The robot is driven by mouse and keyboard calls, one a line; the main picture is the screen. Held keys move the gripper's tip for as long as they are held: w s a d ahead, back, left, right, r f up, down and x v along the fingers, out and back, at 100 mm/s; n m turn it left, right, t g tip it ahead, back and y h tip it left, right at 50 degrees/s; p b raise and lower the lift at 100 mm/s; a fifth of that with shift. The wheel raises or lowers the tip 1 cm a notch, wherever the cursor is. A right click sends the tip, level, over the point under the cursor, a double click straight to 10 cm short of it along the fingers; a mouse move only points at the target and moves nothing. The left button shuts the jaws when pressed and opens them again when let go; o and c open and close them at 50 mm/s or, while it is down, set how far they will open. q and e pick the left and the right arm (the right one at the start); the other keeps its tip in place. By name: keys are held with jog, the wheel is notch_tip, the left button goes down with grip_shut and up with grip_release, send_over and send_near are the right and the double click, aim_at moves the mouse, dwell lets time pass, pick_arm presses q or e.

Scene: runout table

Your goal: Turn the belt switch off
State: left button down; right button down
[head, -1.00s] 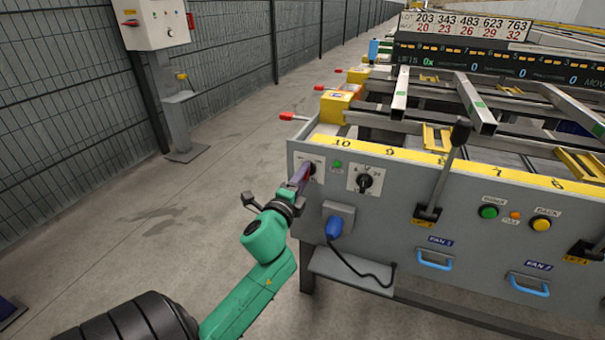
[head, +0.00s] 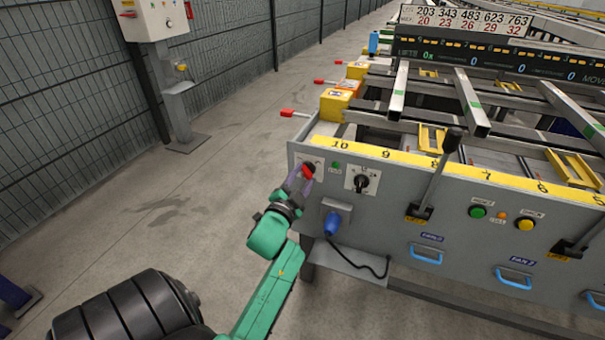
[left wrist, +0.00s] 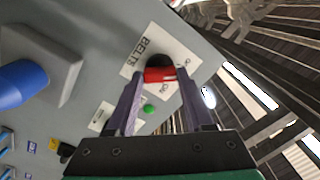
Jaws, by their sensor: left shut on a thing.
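The belt switch (left wrist: 160,74) is a red handle on a dark round base, on a white plate lettered "BELTS" in the left wrist view. It also shows in the head view (head: 308,171), at the left end of the grey panel. My left gripper (head: 304,176) reaches it from the front left. Its two purple fingers (left wrist: 160,82) are shut on the red handle, one on each side. The fingers hide part of the plate. The position marks are too small to read surely. My right gripper is in neither view now.
A green lamp (head: 336,166) and a black rotary switch (head: 361,183) sit just right of the belt switch. A blue plug (head: 333,222) with a cable is below. A black lever (head: 437,175) stands farther right. Open floor lies left of the panel.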

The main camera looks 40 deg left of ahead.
pick_arm(q)
jog(key=shift+f+n, duration=0.1)
jog(key=shift+n, duration=0.3)
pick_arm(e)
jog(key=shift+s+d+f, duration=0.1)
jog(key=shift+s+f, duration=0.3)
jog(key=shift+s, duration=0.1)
pick_arm(q)
jog(key=shift+c, duration=1.4)
grip_release()
